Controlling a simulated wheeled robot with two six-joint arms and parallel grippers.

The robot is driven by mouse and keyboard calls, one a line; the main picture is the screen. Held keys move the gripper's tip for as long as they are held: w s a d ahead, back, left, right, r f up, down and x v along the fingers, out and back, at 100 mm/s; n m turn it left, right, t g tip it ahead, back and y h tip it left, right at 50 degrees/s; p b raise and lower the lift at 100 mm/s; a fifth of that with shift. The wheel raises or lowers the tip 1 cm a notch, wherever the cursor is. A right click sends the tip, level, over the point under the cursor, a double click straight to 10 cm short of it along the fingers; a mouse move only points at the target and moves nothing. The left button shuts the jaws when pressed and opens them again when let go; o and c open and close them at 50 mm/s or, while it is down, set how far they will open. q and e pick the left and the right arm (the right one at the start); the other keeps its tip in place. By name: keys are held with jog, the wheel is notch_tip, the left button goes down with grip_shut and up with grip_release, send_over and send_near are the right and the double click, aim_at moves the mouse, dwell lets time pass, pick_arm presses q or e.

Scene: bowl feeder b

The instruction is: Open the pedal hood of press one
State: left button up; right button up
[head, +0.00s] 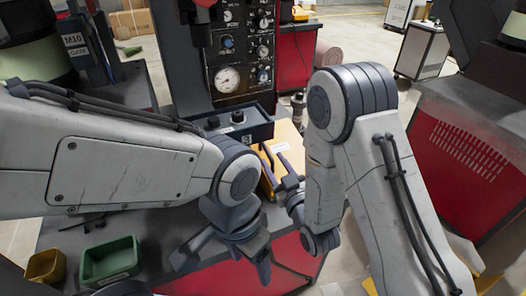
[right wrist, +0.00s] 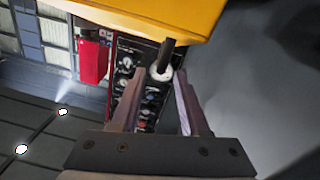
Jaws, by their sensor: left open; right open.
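A yellow hood (head: 284,136) shows in the head view between my two arms, beside the press with gauges (head: 240,50); my right arm and gripper hide part of it. In the right wrist view the yellow hood (right wrist: 150,12) fills the top, and a dark bar with a pale round end (right wrist: 163,68) sticks out below its edge. My right gripper (head: 266,162) is open at the hood. In its wrist view the fingers (right wrist: 158,78) are apart, with the bar's end between or just beyond the tips; I cannot tell which. My left gripper (head: 222,263) is open and empty over the bench.
A dark box with black knobs (head: 236,130) stands in front of the press. A green bin (head: 110,261) and a small yellow-brown bin (head: 46,266) sit at the lower left. A red machine (head: 450,150) stands on the right. Grey floor shows behind.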

aim_at(263, 145)
jog(key=p+x, duration=0.2)
jog(key=x, duration=0.5)
jog(key=shift+w, duration=0.1)
jog(key=shift+w+a, duration=0.3)
jog(key=shift+w, duration=0.2)
pick_arm(q)
jog(key=shift+r, duration=0.5)
pick_arm(e)
grip_shut()
jog(key=shift+d, duration=0.15)
